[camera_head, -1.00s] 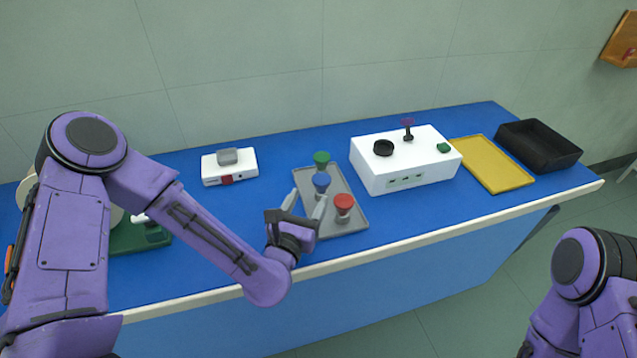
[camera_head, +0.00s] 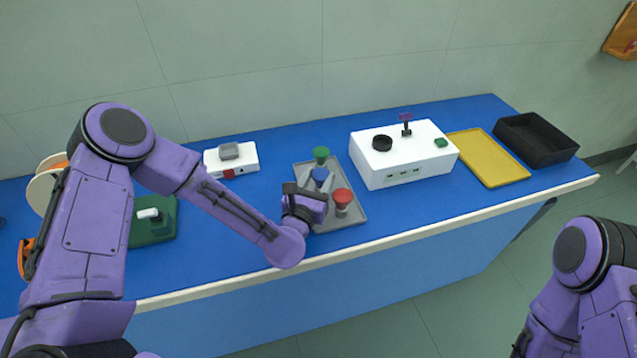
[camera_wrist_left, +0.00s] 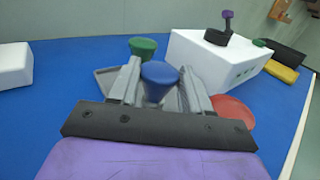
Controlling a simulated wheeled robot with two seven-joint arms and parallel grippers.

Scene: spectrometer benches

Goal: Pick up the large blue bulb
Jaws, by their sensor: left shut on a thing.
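The large blue bulb (camera_head: 319,174) stands on the grey tray (camera_head: 352,215), between a green bulb (camera_head: 321,153) behind it and a red bulb (camera_head: 342,196) in front to the right. My left gripper (camera_head: 318,182) is at the blue bulb, its two fingers on either side of it and shut on it. In the left wrist view the blue bulb (camera_wrist_left: 159,73) sits between the finger pads, with its lower part narrowing below. The green bulb (camera_wrist_left: 143,46) and the red bulb (camera_wrist_left: 232,112) also show there. My right gripper is out of view.
A white box (camera_head: 405,163) with a black knob stands right of the tray. A yellow tray (camera_head: 488,160) and a black bin (camera_head: 537,140) lie farther right. A small white device (camera_head: 231,161) is behind left, and a green base (camera_head: 155,230) is at left.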

